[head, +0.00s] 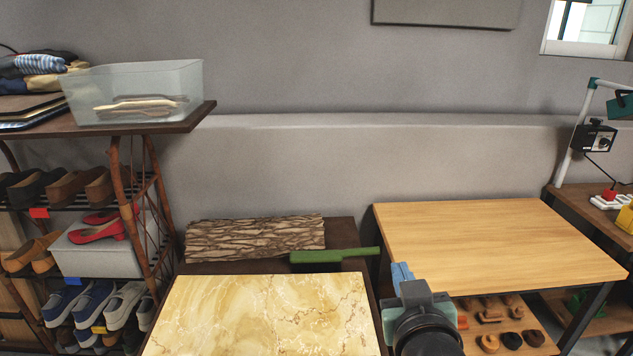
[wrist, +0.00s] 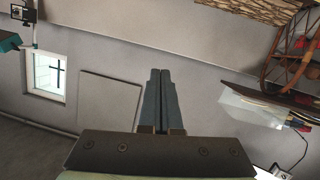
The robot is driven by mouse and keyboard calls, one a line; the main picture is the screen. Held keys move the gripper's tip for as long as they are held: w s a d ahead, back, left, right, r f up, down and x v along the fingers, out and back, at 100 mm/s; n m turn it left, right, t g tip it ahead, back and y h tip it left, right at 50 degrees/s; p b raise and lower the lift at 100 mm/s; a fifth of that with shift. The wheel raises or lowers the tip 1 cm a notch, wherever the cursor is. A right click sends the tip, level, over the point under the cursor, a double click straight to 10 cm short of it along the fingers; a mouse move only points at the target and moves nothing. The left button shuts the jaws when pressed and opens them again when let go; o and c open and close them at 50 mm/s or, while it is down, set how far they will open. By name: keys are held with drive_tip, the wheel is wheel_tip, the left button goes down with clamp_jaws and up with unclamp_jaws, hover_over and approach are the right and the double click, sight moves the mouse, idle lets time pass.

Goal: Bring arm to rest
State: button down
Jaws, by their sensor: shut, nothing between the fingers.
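My gripper (head: 402,272) shows at the lower middle of the head view, with blue fingers and a dark wrist. It is in front of the wooden table and to the right of the marble-topped table. In the wrist view its two fingers (wrist: 160,88) are together with nothing between them. The wrist view is turned over and shows the wall, the window and the shelf beyond the fingers. My gripper touches nothing that I can see.
A marble-topped table (head: 265,315) is at the lower left of my gripper, with a bark log (head: 255,238) and a green tool (head: 335,255) behind it. A wooden table (head: 490,240) is at right. A shoe rack (head: 130,200) with a clear bin (head: 135,90) stands left.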

drive_tip(key=a+r+t, duration=0.4)
drive_tip(key=r, duration=1)
drive_tip(key=s+a+r+t+p, duration=0.1)
drive_tip(key=s+a+r+t, duration=0.1)
drive_tip(key=s+r, duration=0.3)
drive_tip(key=s+a+r+t+y+p, duration=0.1)
drive_tip(key=s+a+r+t, duration=0.2)
drive_tip(key=r, duration=0.9)
drive_tip(key=s+a+r+m+t+p, duration=0.1)
drive_tip(key=s+a+r+t, duration=0.2)
drive_tip(key=s+r, duration=0.4)
wheel_tip(320, 180, up, 2)
drive_tip(key=shift+s+a+r, duration=0.1)
drive_tip(key=shift+s+a, duration=0.05)
drive_tip(key=shift+a, duration=0.25)
